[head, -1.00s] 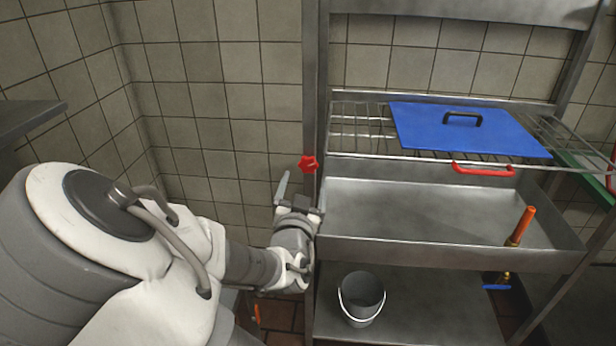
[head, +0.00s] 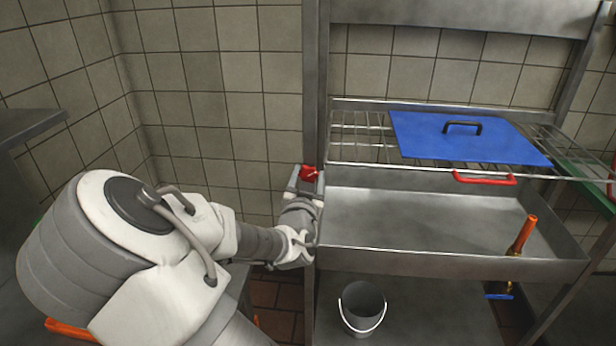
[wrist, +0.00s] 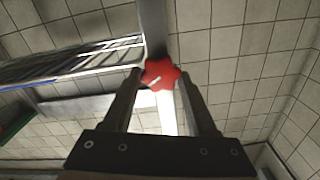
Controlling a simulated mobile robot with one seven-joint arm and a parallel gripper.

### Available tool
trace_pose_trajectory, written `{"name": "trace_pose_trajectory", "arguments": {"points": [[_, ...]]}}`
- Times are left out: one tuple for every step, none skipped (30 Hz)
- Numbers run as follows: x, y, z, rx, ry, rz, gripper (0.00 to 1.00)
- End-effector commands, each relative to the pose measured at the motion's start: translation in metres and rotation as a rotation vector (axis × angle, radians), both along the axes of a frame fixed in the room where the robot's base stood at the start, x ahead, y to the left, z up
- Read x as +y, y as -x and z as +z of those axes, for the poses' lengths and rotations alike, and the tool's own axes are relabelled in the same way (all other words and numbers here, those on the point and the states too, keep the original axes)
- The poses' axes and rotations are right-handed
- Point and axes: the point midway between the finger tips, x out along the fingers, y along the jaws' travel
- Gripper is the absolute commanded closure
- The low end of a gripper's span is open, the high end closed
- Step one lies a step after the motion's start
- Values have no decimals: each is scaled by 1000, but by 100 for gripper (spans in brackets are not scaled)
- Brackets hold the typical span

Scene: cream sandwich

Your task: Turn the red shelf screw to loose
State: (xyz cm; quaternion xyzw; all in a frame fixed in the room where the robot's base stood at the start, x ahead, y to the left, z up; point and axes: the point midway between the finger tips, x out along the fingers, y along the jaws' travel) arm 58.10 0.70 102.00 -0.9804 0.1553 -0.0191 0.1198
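The red shelf screw (head: 308,173) is a star-shaped knob on the front of the shelf's left metal post. In the wrist view the red screw (wrist: 160,74) faces me, with a short pale mark on its face. My gripper (head: 307,178) is up at the screw, and its fingers partly cover it in the head view. In the wrist view my gripper's fingers (wrist: 160,78) stand on either side of the screw, with little or no gap to it. I cannot tell whether they press on it.
The metal shelf post (head: 315,90) stands right behind the screw. A blue lid (head: 465,145) lies on the wire rack, with a red handle (head: 485,178) below it. A deep steel sink (head: 420,215) is under that, and a grey bucket (head: 362,305) stands lower. Tiled wall is to the left.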

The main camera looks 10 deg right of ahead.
Motion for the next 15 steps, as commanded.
{"name": "trace_pose_trajectory", "arguments": {"points": [[0,0,0,0,0,0,58],[0,0,0,0,0,0,64],[0,0,0,0,0,0,71],[0,0,0,0,0,0,76],[0,0,0,0,0,0,82],[0,0,0,0,0,0,89],[0,0,0,0,0,0,94],[0,0,0,0,0,0,97],[0,0,0,0,0,0,97],[0,0,0,0,1,0,97],[0,0,0,1,2,0,97],[0,0,0,2,5,0,97],[0,0,0,3,9,0,97],[0,0,0,4,13,0,97],[0,0,0,7,22,0,97]]}}
